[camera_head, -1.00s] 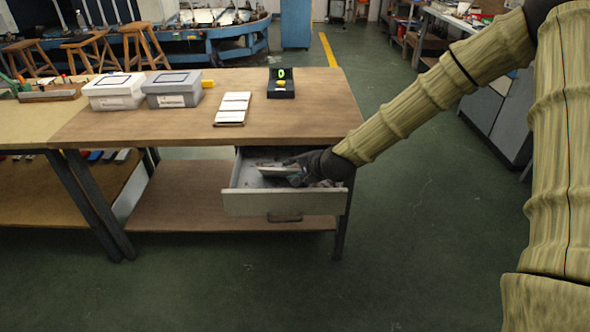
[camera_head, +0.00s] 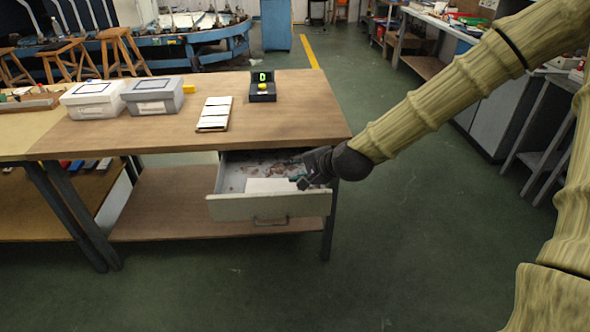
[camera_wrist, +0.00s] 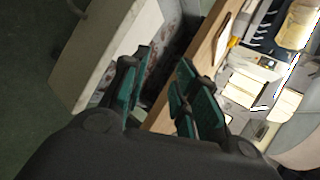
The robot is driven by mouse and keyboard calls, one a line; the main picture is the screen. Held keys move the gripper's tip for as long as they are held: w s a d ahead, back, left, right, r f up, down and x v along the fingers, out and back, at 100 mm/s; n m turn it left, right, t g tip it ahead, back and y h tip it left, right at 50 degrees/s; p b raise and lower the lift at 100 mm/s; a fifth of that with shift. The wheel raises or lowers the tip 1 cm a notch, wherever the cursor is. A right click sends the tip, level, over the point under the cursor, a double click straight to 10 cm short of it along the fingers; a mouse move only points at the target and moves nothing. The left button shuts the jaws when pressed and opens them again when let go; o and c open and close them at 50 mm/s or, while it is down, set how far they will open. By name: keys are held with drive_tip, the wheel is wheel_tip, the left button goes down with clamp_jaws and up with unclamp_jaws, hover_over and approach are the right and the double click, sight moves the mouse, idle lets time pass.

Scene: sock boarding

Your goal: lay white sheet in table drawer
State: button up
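The white sheet (camera_head: 265,186) lies inside the open table drawer (camera_head: 270,209), near its front. My gripper (camera_head: 300,176) is at the right side of the drawer, just above and beside the sheet's right end. In the wrist view my gripper (camera_wrist: 160,92) shows its two teal-padded fingers apart, with nothing seen between them. The pale drawer front (camera_wrist: 95,55) shows at the left of the wrist view. I cannot clearly make out the sheet there.
The tabletop edge overhangs the drawer.

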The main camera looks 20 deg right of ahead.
drive_tip(key=s+a+f+n+g+h, duration=0.1)
drive_tip(key=s+f+n+g, duration=0.25)
drive_tip(key=s+f, duration=0.65)
drive_tip(key=s+a+f+n+g, duration=0.15)
drive_tip(key=s+f+n, duration=0.35)
drive_tip(key=f, duration=0.9)
drive_tip(key=s+f+n+g, duration=0.1)
drive_tip(key=s+f, duration=0.3)
drive_tip(key=s, duration=0.4)
drive_tip(key=s+f+n+g+h, duration=0.1)
drive_tip(key=s+f+n+g, duration=0.1)
drive_tip(key=s+f, duration=0.3)
drive_tip(key=s+f+n+g+h, duration=0.1)
drive_tip(key=s+f, duration=0.4)
drive_tip(key=s, duration=0.6)
drive_tip(key=shift+s+a+n+g, duration=0.2)
drive_tip(key=shift+n+g, duration=0.4)
drive_tip(key=shift+n, duration=0.55)
